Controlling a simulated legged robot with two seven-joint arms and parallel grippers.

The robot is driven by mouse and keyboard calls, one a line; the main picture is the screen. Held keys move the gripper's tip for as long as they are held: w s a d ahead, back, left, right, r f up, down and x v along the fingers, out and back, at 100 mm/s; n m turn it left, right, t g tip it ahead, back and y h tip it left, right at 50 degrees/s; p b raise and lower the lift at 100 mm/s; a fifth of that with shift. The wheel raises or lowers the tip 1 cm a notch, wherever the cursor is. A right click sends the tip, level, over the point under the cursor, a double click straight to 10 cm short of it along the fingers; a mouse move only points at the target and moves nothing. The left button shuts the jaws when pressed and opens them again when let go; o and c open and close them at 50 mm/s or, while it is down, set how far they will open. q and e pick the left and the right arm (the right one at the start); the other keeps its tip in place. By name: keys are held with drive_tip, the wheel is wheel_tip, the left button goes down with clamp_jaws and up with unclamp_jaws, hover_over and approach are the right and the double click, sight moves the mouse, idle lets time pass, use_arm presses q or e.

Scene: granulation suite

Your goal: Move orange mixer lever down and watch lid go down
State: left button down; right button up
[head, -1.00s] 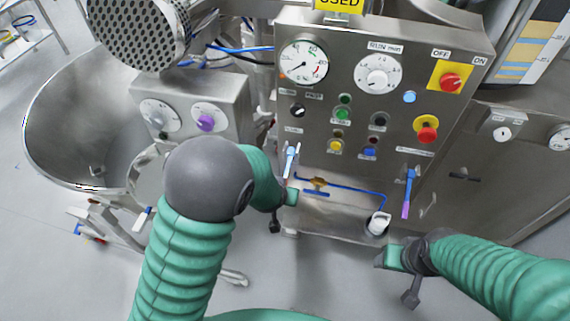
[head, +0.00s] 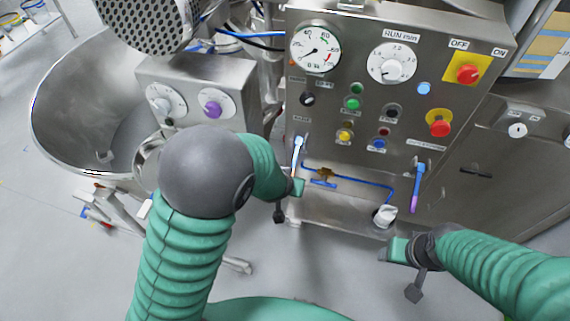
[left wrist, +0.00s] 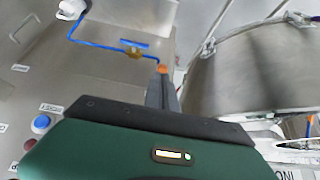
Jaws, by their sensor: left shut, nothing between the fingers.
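The orange-tipped lever (head: 298,147) hangs on the lower left of the steel control panel, its pale handle pointing down. Its orange tip (left wrist: 162,69) shows in the left wrist view just beyond my finger ends. My left gripper (head: 298,188) is shut and empty, right by the lever's lower end; I cannot tell whether they touch. It also shows in the left wrist view (left wrist: 161,88). My right gripper (head: 386,251) is low in front of the panel, away from the levers; its jaw opening is unclear. I cannot make out the mixer lid for certain.
A purple-tipped lever (head: 417,185) hangs at the panel's right. Between the levers run a blue pipe (head: 350,186) and a white knob (head: 385,216). Gauges and buttons fill the panel (head: 320,120) above. A large steel bowl (head: 52,125) stands left. Floor in front is clear.

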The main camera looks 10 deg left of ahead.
use_arm(q)
drive_tip(key=p+v, duration=0.6)
drive_tip(key=v, duration=0.8)
drive_tip(key=shift+s, duration=0.3)
drive_tip(key=shift+r, duration=0.15)
idle(2.7)
drive_tip(key=s+a+f+g+b, duration=0.3)
drive_tip(key=s+a+g, duration=0.1)
drive_tip(key=s+a, duration=0.4)
drive_tip(key=shift+s+a+f, duration=0.2)
drive_tip(key=shift+s+a, duration=0.05)
drive_tip(key=shift+s, duration=0.5)
drive_tip(key=shift+w+d, duration=0.1)
drive_tip(key=shift+d, duration=0.1)
